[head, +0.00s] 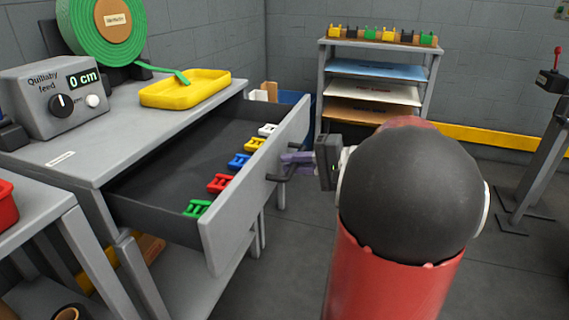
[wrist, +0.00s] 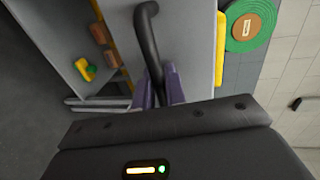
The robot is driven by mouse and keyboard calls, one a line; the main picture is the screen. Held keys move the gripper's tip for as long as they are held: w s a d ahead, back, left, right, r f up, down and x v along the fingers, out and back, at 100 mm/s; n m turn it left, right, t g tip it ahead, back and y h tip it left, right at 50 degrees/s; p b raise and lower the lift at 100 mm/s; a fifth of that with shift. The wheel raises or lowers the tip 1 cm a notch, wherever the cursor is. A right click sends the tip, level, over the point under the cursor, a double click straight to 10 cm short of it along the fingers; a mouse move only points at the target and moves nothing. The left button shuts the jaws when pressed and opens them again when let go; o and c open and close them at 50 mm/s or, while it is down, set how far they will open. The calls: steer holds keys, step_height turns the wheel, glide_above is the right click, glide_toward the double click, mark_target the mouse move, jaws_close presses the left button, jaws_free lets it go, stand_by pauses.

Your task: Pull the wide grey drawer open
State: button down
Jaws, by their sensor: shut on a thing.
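The wide grey drawer (head: 252,190) stands pulled out from the grey workbench (head: 95,140) in the head view. Its dark interior shows, with a row of small coloured clips inside. My gripper (head: 295,160) is at the outer side of the drawer front, with its purple fingers shut on the dark bar handle (wrist: 149,45). In the wrist view the handle runs down between the two purple fingers (wrist: 160,90), and the grey drawer front (wrist: 185,35) lies behind it. My arm hides part of the floor in the head view.
A yellow tray (head: 185,88), a green roll (head: 100,30) and the feed box (head: 52,98) stand on the workbench. A shelf rack (head: 375,85) stands at the back. A metal stand (head: 545,130) is at the right. Grey floor (head: 285,255) is clear beside the drawer.

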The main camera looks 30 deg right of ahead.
stand_by(0.3)
steer(key=c, duration=1.5)
jaws_free()
steer(key=v, duration=0.7)
steer(key=shift+s+d, duration=0.25)
steer(key=shift+s, duration=0.05)
